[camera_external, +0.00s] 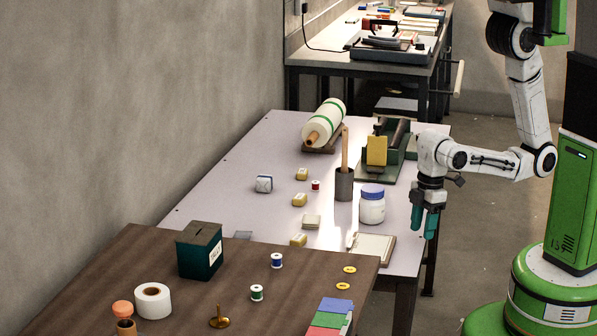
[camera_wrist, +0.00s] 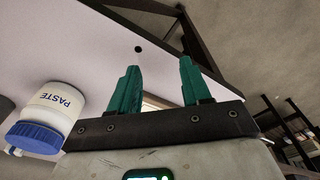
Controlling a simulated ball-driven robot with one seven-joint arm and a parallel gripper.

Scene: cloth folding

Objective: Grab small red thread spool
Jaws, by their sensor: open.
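A small red thread spool (camera_external: 315,186) stands upright on the white table (camera_external: 250,160), left of the cup with a wooden stick. It does not show in the wrist view. My gripper (camera_external: 425,225) hangs off the table's right edge, with its green fingers pointing down, well to the right of the spool. In the wrist view my gripper (camera_wrist: 158,78) shows two green fingers apart with nothing between them. The paste jar and the cup lie between my gripper and the spool in the outside view.
A blue-lidded paste jar (camera_external: 372,205) stands near the table's right side; it also shows in the wrist view (camera_wrist: 52,112). A dark cup (camera_external: 344,184) holds a wooden stick. Small yellow blocks (camera_external: 300,199) lie near the spool. A notepad (camera_external: 372,248) lies at the near right.

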